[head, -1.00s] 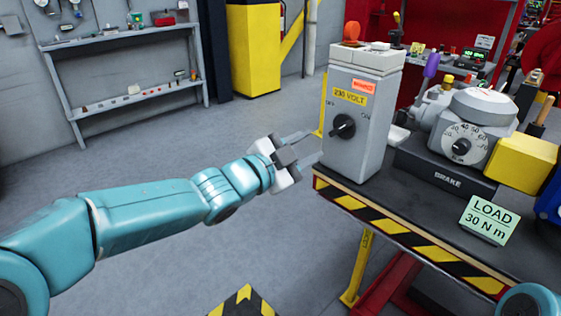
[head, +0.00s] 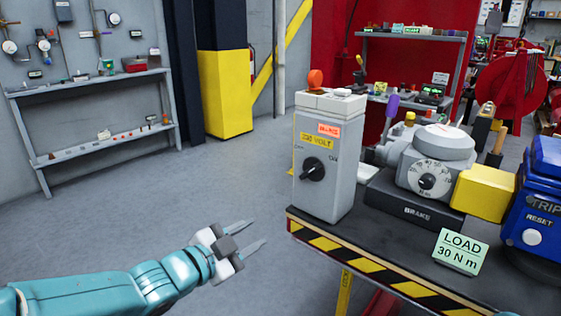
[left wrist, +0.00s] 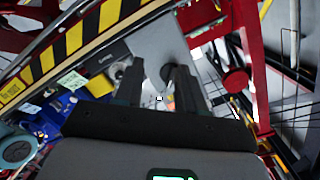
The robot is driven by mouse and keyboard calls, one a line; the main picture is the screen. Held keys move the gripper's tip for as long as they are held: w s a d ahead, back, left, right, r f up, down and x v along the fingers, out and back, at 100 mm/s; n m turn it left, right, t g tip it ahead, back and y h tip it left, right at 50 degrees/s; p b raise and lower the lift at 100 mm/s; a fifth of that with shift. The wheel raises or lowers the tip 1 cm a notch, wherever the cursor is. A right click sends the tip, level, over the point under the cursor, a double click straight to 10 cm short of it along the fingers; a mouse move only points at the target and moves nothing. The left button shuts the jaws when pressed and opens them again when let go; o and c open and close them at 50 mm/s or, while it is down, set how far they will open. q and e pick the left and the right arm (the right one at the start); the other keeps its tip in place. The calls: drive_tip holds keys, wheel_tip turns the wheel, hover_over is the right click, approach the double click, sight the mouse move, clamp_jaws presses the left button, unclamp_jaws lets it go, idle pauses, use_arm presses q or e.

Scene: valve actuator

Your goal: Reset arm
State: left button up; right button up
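My left gripper (head: 258,232) is in the lower middle of the head view. Its two fingers are spread and nothing is between them. It is in front of and left of the table, apart from the grey 230 volt switch box (head: 330,180). The box has a black rotary knob (head: 313,169) and an orange lamp (head: 315,78) on top. My right gripper is not in view.
The table's striped edge (head: 365,262) is right of my gripper. On the table are a brake unit (head: 428,170), a yellow block (head: 482,192), a load sign (head: 460,252) and a blue trip/reset unit (head: 538,215). The floor left of the table is free.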

use_arm(q)
wheel_tip(320, 180, down, 16)
drive_tip(key=n+g+y, duration=0.2)
drive_tip(key=n+g, duration=0.1)
drive_tip(key=s+f+n+g+y, duration=0.1)
drive_tip(key=s+f+n+g, duration=0.25)
drive_tip(key=s+f, duration=0.55)
drive_tip(key=s+f+n+g+y, duration=0.15)
drive_tip(key=s+f+n, duration=0.3)
drive_tip(key=f, duration=0.85)
drive_tip(key=s+a+f+n+g, duration=0.1)
drive_tip(key=s+f+n+g, duration=0.2)
drive_tip(key=s, duration=0.4)
drive_tip(key=s+f+n+g, duration=0.2)
drive_tip(key=s+f+n, duration=0.1)
drive_tip(key=s, duration=0.5)
wheel_tip(320, 180, up, 19)
drive_tip(key=p, duration=1.8)
drive_tip(key=shift+w+a+y+p, duration=0.15)
drive_tip(key=shift+w+y+p, duration=0.15)
drive_tip(key=shift+w+y, duration=0.15)
drive_tip(key=shift+f, duration=0.1)
